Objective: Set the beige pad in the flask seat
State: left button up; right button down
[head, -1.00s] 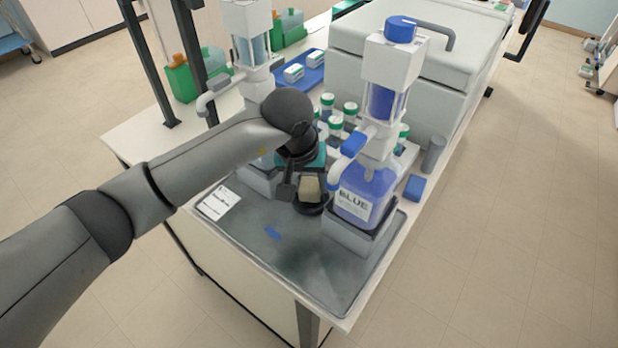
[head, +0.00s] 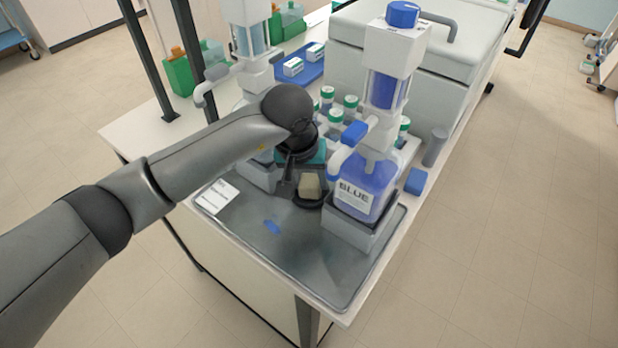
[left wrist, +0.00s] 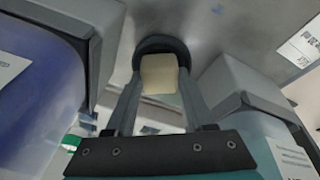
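The beige pad (head: 309,186) is a small pale block at the dark round flask seat (head: 308,202), beside the blue bottle. In the left wrist view the pad (left wrist: 159,80) stands between my fingertips, with the dark rim of the seat (left wrist: 160,43) around its far end. My left gripper (left wrist: 160,88) has one finger close along each side of the pad and appears shut on it. In the head view my wrist hides much of the left gripper (head: 298,180). The pad's underside and its exact fit in the seat are hidden. My right gripper is not in view.
A bottle labelled BLUE (head: 362,187) with a tall dispenser stands close right of the seat. Another dispenser (head: 246,70) stands behind my left wrist. Green-capped jars (head: 350,103) stand behind. The tray's front (head: 315,262) is mostly clear, with a blue mark.

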pick_arm(q)
jog(key=o, duration=0.5)
jog(key=shift+o, duration=0.2)
jog(key=shift+r, duration=0.1)
